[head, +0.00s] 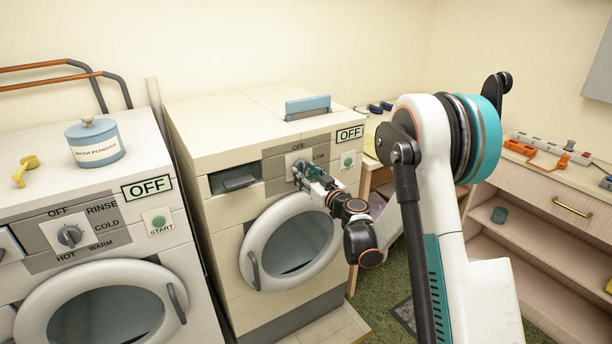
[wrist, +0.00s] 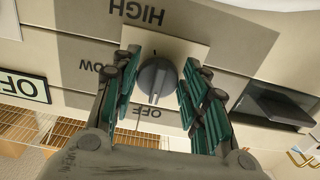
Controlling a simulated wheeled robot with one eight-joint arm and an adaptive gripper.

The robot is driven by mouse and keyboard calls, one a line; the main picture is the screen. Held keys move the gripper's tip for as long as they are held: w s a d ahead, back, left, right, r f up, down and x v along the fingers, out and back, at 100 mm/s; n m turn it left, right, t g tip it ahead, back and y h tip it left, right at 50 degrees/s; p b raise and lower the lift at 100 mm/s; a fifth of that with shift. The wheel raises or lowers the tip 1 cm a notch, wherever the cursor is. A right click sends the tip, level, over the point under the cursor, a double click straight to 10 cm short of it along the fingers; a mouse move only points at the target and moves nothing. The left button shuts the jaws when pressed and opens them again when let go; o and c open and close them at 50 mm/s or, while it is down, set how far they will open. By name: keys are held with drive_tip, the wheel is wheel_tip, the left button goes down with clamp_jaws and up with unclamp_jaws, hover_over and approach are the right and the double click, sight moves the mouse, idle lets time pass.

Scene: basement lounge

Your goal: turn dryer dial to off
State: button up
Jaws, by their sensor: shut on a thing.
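The dryer (head: 225,135) is the cream machine in the middle of the head view, with a round door below its panel. Its dial (wrist: 156,80) is a grey round knob on a pale square plate, between OFF, LOW and HIGH labels. The wrist view shows the panel upside down. The knob's ridge lies roughly along the OFF–HIGH line, slightly tilted; I cannot tell which end is the pointer. My gripper (wrist: 158,88) is shut on the dial, with green-padded fingers on both sides. In the head view my gripper (head: 310,178) hides most of the dial.
The dryer's display (head: 349,134) reads OFF, above a green start button (head: 348,161). A washer (head: 85,215) with its own dial (head: 70,236) stands to the left, with a wash powder tub (head: 95,142) on top. A wooden shelf unit (head: 560,210) stands at the right.

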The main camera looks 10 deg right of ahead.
drive_tip(key=o, duration=1)
drive_tip(key=v, duration=1.2)
drive_tip(key=shift+r, duration=0.1)
